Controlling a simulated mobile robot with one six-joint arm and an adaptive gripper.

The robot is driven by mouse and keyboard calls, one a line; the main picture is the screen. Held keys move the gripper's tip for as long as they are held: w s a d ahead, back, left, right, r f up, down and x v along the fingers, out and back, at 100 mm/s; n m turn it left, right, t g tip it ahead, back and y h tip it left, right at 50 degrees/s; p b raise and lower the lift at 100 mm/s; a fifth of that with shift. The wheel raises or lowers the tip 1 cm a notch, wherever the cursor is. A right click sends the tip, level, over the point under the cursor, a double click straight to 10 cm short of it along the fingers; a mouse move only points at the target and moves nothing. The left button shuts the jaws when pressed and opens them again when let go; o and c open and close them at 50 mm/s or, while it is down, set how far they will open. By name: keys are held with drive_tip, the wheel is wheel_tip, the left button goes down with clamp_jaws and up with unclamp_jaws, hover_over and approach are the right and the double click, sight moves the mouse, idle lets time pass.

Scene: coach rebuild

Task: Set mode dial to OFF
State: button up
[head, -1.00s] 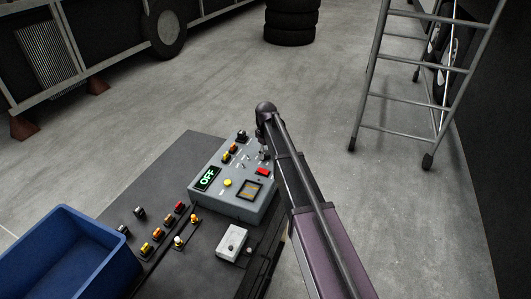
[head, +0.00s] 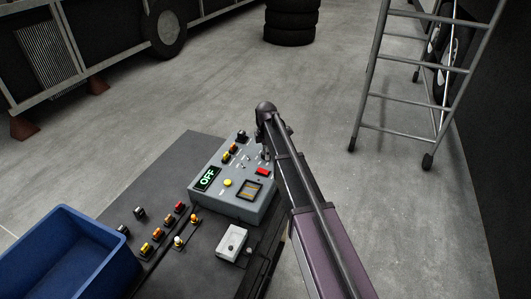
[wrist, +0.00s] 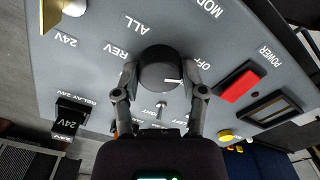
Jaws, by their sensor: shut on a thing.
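The grey control box (head: 212,199) sits on the dark bench, and its green display (head: 207,179) reads OFF. In the wrist view the black mode dial (wrist: 158,62) stands on the panel among the labels ALL, REV and OFF. Its white pointer line points right, roughly toward the OFF label (wrist: 203,62). My gripper (wrist: 161,78) has one finger on each side of the dial and is shut on it. In the head view my gripper (head: 265,148) is over the box's far right part, and the arm hides the dial.
The red power switch (wrist: 240,83) is close to the right of my gripper. A black relay (wrist: 72,115) stands at the left of the panel. A blue bin (head: 65,255), a white box (head: 233,240) and several small coloured parts are on the bench. A ladder (head: 415,90) stands right.

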drive_tip(key=shift+n, duration=1.1)
drive_tip(key=o, duration=1.2)
drive_tip(key=shift+c, duration=0.2)
drive_tip(key=shift+m, duration=0.4)
